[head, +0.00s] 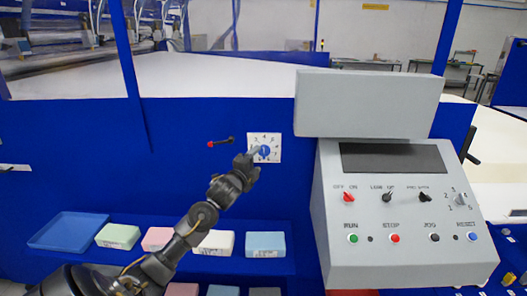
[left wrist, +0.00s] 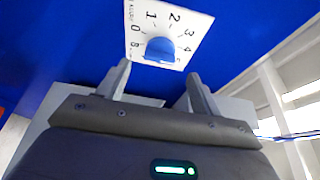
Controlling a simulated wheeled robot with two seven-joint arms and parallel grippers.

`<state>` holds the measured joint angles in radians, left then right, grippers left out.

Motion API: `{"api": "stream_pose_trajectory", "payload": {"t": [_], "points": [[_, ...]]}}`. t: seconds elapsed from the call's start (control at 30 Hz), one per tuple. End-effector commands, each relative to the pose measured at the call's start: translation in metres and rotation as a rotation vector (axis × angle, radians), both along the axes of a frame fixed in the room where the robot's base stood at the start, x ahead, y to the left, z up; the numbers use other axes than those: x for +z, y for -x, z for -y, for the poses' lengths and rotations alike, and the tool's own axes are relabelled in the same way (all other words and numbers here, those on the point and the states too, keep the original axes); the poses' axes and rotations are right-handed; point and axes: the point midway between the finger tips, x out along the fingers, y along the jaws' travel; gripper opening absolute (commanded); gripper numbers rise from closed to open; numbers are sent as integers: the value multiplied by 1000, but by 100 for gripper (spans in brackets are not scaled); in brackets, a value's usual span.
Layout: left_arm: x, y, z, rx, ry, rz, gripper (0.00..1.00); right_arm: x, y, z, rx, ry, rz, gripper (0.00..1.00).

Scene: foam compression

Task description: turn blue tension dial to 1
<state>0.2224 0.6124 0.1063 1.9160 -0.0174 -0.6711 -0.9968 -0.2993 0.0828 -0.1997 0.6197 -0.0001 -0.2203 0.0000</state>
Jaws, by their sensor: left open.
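The blue tension dial (head: 264,151) sits on a white numbered plate (head: 275,139) on the blue machine front. In the left wrist view the dial (left wrist: 160,49) is just beyond the fingertips, with the plate (left wrist: 180,22) and several printed numbers around it. I cannot tell which number it points at. My left gripper (head: 252,156) is at the lower left of the dial in the head view, partly covering the plate's edge. In the left wrist view my left gripper (left wrist: 158,70) is open, its fingers apart with nothing between them. My right gripper is not in view.
A lever with a red tip (head: 222,142) is left of the plate. A grey control panel (head: 405,215) with buttons and knobs stands to the right, under a grey box (head: 368,103). Below are a blue tray (head: 68,232) and several foam blocks (head: 265,244) on a blue shelf.

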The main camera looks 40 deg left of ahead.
Motion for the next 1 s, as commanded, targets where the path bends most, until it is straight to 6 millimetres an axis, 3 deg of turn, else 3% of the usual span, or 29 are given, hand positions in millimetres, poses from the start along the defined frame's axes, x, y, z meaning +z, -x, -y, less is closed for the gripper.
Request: {"api": "stream_pose_trajectory", "payload": {"t": [0.1,0.33,0.5,0.8,1.0], "points": [[5,-23,-7,3,3,-1,65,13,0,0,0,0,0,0],[3,-56,-14,1,2,0,65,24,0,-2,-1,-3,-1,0],[1,-66,-16,-1,0,-1,65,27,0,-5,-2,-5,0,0],[0,-68,-17,-1,0,-1,65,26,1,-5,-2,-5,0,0],[0,-67,-17,0,0,-1,39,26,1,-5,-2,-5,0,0]]}}
